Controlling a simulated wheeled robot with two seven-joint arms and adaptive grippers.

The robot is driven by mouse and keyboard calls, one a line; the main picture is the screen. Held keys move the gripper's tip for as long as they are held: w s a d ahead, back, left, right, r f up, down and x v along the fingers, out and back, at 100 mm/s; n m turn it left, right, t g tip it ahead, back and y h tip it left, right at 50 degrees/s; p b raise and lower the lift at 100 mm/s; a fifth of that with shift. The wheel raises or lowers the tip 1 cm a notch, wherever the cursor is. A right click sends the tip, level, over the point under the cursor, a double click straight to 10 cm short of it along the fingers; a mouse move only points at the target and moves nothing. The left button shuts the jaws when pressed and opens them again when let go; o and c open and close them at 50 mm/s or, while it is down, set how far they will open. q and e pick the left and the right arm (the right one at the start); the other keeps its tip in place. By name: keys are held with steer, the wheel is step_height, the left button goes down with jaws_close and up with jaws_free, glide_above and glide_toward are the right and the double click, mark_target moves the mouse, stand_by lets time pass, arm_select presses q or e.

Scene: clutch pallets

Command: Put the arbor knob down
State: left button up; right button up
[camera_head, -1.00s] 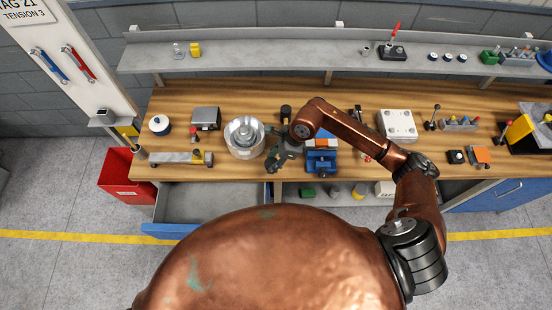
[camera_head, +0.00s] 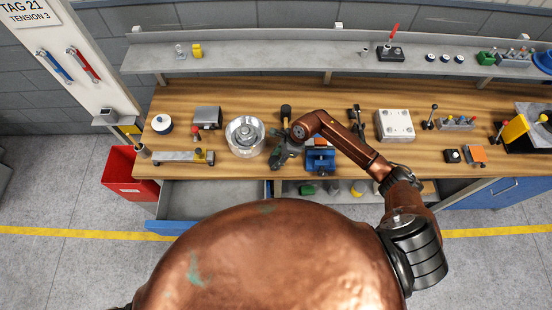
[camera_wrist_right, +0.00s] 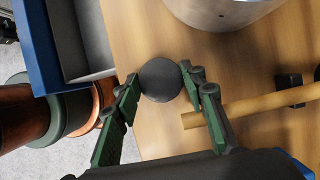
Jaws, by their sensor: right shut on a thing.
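The arbor knob (camera_wrist_right: 160,80) is a dark, smooth ball in the right wrist view. My right gripper (camera_wrist_right: 161,82) is shut on it, with one green finger on each side. The wood bench top shows around the knob, and I cannot tell whether the knob touches it. In the head view my right gripper (camera_head: 278,158) is over the bench's front part, between the round metal bowl (camera_head: 246,150) and the blue vise (camera_head: 320,160). The knob cannot be made out there. My left gripper is not in view.
A wooden handle (camera_wrist_right: 240,110) lies right of my fingers in the wrist view. An open drawer (camera_head: 205,203) juts out below the bench edge. A flat metal gauge-like tool (camera_head: 178,157) lies left of the bowl. Some bare wood shows (camera_head: 225,174) in front of the bowl.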

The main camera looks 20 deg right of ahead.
steer(key=shift+f, duration=0.1)
steer(key=o, duration=1)
steer(key=shift+d+r, duration=0.1)
steer(key=shift+r, duration=0.25)
steer(key=b+v, duration=0.2)
steer(key=v, duration=0.9)
steer(key=shift+s+d+r, duration=0.1)
steer(key=shift+d+r, duration=0.05)
steer(key=shift+r, duration=0.1)
